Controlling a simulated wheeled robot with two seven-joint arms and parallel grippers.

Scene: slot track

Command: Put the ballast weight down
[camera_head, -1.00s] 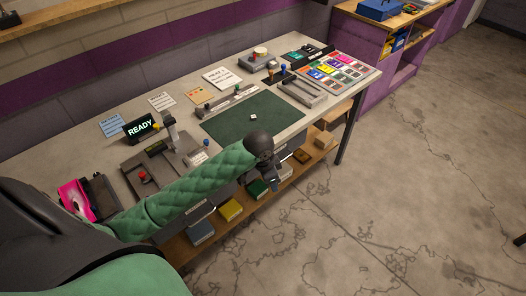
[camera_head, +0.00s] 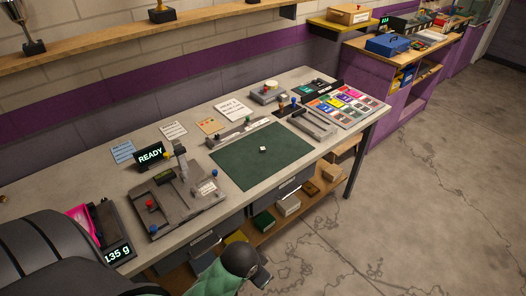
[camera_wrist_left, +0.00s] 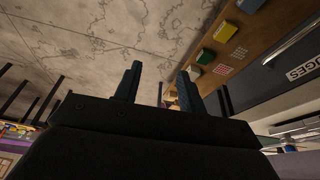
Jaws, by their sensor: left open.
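A small pale block (camera_head: 263,149) lies on the dark green mat (camera_head: 240,170) at the middle of the workbench; I cannot tell for sure that it is the ballast weight. My left gripper (camera_wrist_left: 160,88) is open in the left wrist view, with nothing between its two dark fingers. It hangs in front of the bench and below its top, apart from the mat, with the floor and lower shelf beyond it. In the head view the left wrist shows low at the bottom, its fingers hard to make out. My right gripper is not in view.
A grey fixture (camera_head: 178,200) with a READY display (camera_head: 150,155) stands left of the mat. A scale display (camera_head: 118,253) reads 135 g beside a pink item (camera_head: 78,213). A slotted track (camera_head: 312,125) and colored card board (camera_head: 340,103) are at right. Boxes (camera_head: 288,205) sit on the lower shelf.

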